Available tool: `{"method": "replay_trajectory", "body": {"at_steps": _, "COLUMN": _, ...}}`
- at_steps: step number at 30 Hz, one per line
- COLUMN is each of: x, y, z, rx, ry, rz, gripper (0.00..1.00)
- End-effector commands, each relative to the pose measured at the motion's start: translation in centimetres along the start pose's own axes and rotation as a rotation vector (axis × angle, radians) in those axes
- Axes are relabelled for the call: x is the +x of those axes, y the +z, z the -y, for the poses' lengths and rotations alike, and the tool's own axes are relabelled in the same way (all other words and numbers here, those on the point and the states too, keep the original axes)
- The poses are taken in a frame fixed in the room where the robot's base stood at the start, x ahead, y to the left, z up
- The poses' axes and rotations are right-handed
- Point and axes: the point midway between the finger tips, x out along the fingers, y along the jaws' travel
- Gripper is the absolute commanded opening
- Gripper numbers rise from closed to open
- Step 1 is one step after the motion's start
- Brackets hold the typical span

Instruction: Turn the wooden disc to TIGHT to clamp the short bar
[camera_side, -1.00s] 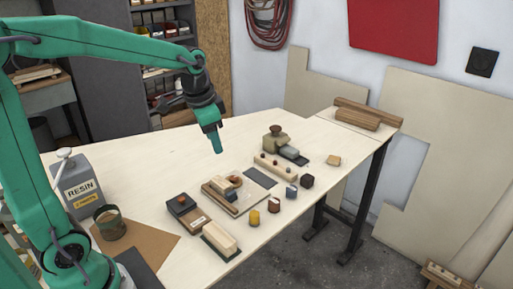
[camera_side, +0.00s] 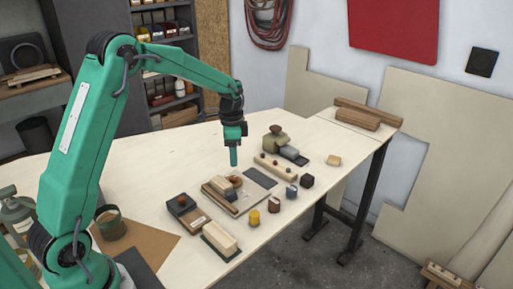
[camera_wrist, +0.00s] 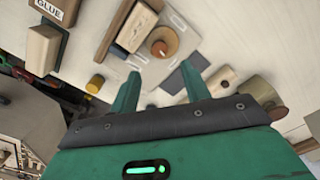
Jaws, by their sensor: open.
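The wooden disc (camera_side: 237,181) sits on a flat wooden fixture board (camera_side: 246,204) on the table. In the wrist view the disc (camera_wrist: 163,42) is round and orange-brown with a dark centre, just beyond the gap between my fingertips. A short pale bar (camera_wrist: 138,25) lies beside the disc; it also shows in the side view (camera_side: 222,185). My gripper (camera_side: 234,161) points down above the disc, apart from it. In the wrist view my gripper (camera_wrist: 163,74) has its two green fingers spread and nothing between them. Which way the disc is turned is too small to read.
A yellow piece (camera_side: 254,217) and several small blocks line the right edge.

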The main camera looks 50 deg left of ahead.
Motion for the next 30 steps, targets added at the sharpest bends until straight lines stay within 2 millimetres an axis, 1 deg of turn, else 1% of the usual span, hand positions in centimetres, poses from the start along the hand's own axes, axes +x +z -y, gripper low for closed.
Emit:
{"method": "replay_trajectory", "body": {"at_steps": 7, "x": 0.2, "y": 0.0, "z": 0.0, "rx": 0.001, "ry": 0.001, "rz": 0.001, "gripper": 0.47}}
{"method": "replay_trajectory", "body": {"at_steps": 11, "x": 0.9, "y": 0.0, "z": 0.0, "rx": 0.0, "ry": 0.002, "rz": 0.002, "gripper": 0.47}}
{"method": "replay_trajectory", "body": {"at_steps": 17, "x": 3.0, "y": 0.1, "z": -0.1, "rx": 0.0, "ry": 0.002, "rz": 0.002, "gripper": 0.47}}
{"method": "replay_trajectory", "body": {"at_steps": 24, "x": 5.9, "y": 0.1, "z": -0.1, "rx": 0.0, "ry": 0.003, "rz": 0.002, "gripper": 0.47}}
{"method": "replay_trajectory", "body": {"at_steps": 30, "x": 7.5, "y": 0.1, "z": -0.1, "rx": 0.0, "ry": 0.002, "rz": 0.001, "gripper": 0.47}}
